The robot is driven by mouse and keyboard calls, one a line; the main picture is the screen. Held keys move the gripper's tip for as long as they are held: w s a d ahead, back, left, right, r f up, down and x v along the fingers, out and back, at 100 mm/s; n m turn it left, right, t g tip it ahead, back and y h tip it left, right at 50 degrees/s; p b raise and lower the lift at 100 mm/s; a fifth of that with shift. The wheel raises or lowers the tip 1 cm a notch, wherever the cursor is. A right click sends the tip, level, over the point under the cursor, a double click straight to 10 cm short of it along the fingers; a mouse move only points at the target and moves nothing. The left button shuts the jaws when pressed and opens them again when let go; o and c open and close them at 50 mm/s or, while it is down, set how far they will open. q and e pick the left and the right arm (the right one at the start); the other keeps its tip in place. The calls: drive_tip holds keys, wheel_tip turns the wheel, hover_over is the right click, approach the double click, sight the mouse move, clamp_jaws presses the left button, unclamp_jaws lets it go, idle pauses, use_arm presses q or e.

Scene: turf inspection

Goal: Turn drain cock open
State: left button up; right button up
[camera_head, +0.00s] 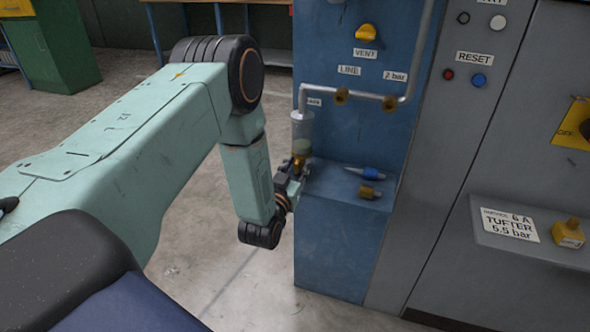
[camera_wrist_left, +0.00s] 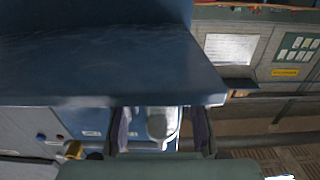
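The drain cock appears to be the small brass fitting (camera_head: 299,161) under the clear filter bowl (camera_head: 302,128) on the blue panel, just above the shelf. My left gripper (camera_head: 296,180) is at the left edge of that shelf, close beside and below the brass fitting. In the left wrist view the two dark fingers of my left gripper (camera_wrist_left: 160,130) stand apart, with the pale bowl (camera_wrist_left: 162,124) seen between them and gaps on both sides. The fingers partly hide the cock's handle in the head view, and I cannot tell whether they touch it. My right gripper is not in view.
The blue shelf (camera_head: 345,176) holds a blue-tipped tool (camera_head: 367,173) and a brass piece (camera_head: 368,192). A pipe with brass valves (camera_head: 341,96) runs above. The shelf underside (camera_wrist_left: 110,70) is close in the left wrist view. Floor left of the cabinet is clear.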

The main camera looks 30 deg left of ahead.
use_arm(q)
drive_tip(key=v, duration=1.2)
drive_tip(key=s+d+f+g+h, duration=0.2)
drive_tip(key=s+d+f+g, duration=0.1)
drive_tip(key=s+f+g, duration=0.4)
drive_tip(key=s+d+f+g+h, duration=0.1)
drive_tip(key=s+d+f+g, duration=0.25)
drive_tip(key=f, duration=0.45)
drive_tip(key=s+d+m+g, duration=0.1)
drive_tip(key=s+d+g, duration=0.1)
drive_tip(key=s, duration=0.7)
drive_tip(key=s+d+f+m+g+h, duration=0.1)
drive_tip(key=s+d+g, duration=0.1)
drive_tip(key=s+g, duration=0.3)
drive_tip(key=s+p, duration=0.1)
drive_tip(key=s, duration=0.3)
drive_tip(key=shift+s+f, duration=0.25)
drive_tip(key=shift+s, duration=0.05)
